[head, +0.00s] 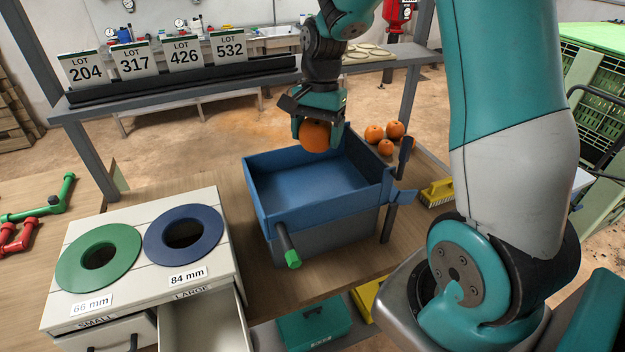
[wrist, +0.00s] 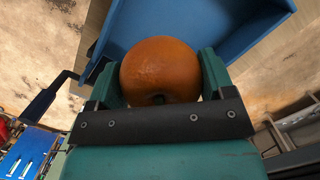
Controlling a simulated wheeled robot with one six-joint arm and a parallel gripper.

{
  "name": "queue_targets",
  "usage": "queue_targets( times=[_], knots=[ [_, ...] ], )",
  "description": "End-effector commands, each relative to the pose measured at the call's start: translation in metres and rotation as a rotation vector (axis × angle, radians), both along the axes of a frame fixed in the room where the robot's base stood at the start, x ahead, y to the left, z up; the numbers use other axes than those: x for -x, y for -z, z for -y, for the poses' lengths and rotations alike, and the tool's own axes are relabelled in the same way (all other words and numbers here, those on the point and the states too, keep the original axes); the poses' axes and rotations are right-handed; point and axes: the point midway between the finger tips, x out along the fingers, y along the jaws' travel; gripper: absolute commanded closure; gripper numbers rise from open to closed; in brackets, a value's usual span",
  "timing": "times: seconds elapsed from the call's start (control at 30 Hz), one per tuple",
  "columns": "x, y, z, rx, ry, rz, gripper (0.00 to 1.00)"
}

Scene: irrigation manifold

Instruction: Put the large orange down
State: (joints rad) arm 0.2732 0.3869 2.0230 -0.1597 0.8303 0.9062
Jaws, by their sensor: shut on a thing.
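A large orange (head: 315,136) is held between the fingers of my gripper (head: 318,128), above the back edge of a blue tray (head: 262,205). In the wrist view the orange (wrist: 160,70) sits between both fingers of my gripper (wrist: 160,88), with the blue tray (wrist: 195,20) beyond it. The tray's visible floor looks empty. The sizing box has a green ring (head: 75,262) marked 66 mm and a blue ring (head: 207,245) marked 84 mm. Below them are drawers labelled SMALL and LARGE; the LARGE drawer (head: 205,325) is pulled open and looks empty where visible.
Several oranges (head: 385,147) lie on the table behind the tray at right. A yellow brush (head: 437,192) is right of the tray. A green-tipped handle (head: 290,255) sticks out at the tray's front. Lot cards (head: 184,54) stand on a shelf behind.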

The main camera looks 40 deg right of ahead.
Motion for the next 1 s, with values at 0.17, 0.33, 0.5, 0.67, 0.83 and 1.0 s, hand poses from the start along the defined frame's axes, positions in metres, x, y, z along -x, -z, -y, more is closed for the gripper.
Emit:
queue_targets(
  times=[0.17,0.33,0.5,0.67,0.83,1.0],
  knots=[
    [0.001,0.05,-0.001,-0.002,0.0,-0.009,0.48],
    [0.0,0.085,-0.001,-0.001,-0.002,-0.002,0.48],
    [0.0,0.1,-0.001,0.0,-0.001,-0.001,0.48],
    [0.0,0.123,-0.001,-0.001,-0.001,-0.004,0.48],
    [0.0,0.137,0.0,0.0,-0.002,0.002,0.48],
    [-0.001,0.137,0.0,0.001,-0.002,0.002,0.48]
  ],
)
